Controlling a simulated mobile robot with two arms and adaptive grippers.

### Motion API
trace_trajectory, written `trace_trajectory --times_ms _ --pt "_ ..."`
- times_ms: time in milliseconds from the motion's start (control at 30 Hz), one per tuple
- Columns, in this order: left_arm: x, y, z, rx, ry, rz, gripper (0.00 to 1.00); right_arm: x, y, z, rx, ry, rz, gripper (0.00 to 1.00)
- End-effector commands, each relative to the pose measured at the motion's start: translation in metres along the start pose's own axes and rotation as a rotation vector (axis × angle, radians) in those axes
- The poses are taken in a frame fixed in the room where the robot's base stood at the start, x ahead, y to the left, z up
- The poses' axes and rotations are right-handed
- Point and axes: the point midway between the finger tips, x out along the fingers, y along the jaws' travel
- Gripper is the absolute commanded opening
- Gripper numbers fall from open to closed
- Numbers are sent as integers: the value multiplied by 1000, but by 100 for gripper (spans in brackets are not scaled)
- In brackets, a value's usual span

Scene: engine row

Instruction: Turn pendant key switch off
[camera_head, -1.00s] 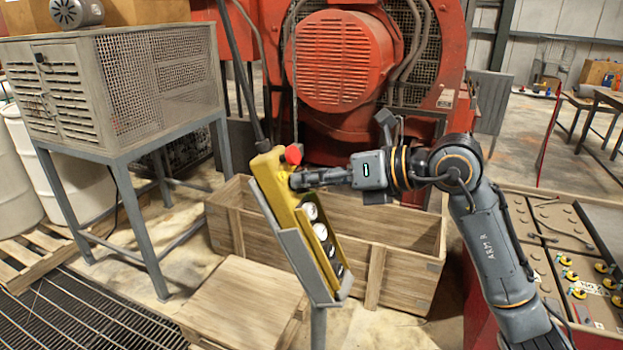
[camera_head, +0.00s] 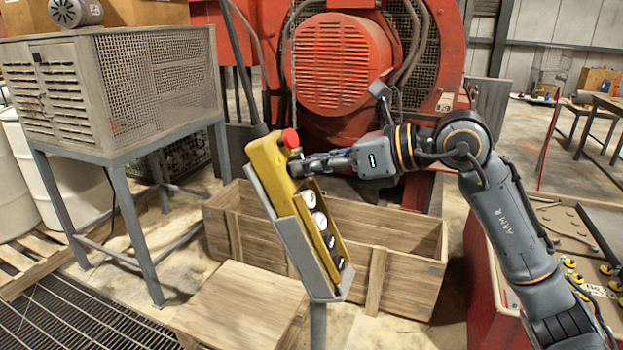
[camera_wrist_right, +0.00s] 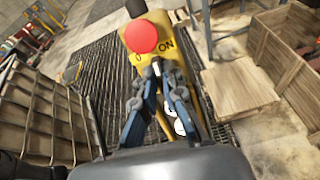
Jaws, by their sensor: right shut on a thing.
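The yellow pendant (camera_head: 268,163) sits tilted in a grey holder on a post in the head view, with a red button (camera_head: 290,138) at its top and white and dark buttons down its face. In the wrist view, its top (camera_wrist_right: 178,44) shows the labels "0" and "ON" below the red button (camera_wrist_right: 141,37). My right gripper (camera_head: 296,167) is at the upper face, just below the red button. Its fingers (camera_wrist_right: 157,68) are closed together on the small key switch between the labels. The fingertips mostly hide the key, so its angle is unclear. My left gripper is out of view.
A wooden crate (camera_head: 410,268) stands behind the pendant, and a lower wooden box (camera_head: 240,300) in front of it. A grey mesh cabinet (camera_head: 140,85) is at left. The red machine (camera_head: 345,60) is behind. A red-sided bench (camera_head: 490,260) stands right.

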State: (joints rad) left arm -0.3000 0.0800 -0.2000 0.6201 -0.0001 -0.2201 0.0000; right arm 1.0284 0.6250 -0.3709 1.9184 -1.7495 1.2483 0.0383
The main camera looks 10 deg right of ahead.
Motion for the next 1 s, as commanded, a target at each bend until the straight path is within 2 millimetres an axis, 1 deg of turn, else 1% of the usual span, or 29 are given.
trace_trajectory --times_ms 33,100,400,700,1000 --pt "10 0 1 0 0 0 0 2 -1 -4 -44 1 3 0" --pt "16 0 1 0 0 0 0 2 -1 -4 -110 1 10 0" --pt "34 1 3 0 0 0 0 2 -1 -3 -372 1 38 0" --pt "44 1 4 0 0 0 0 1 0 -2 -551 2 58 0" --pt "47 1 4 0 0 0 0 1 -1 -1 -624 2 65 0"
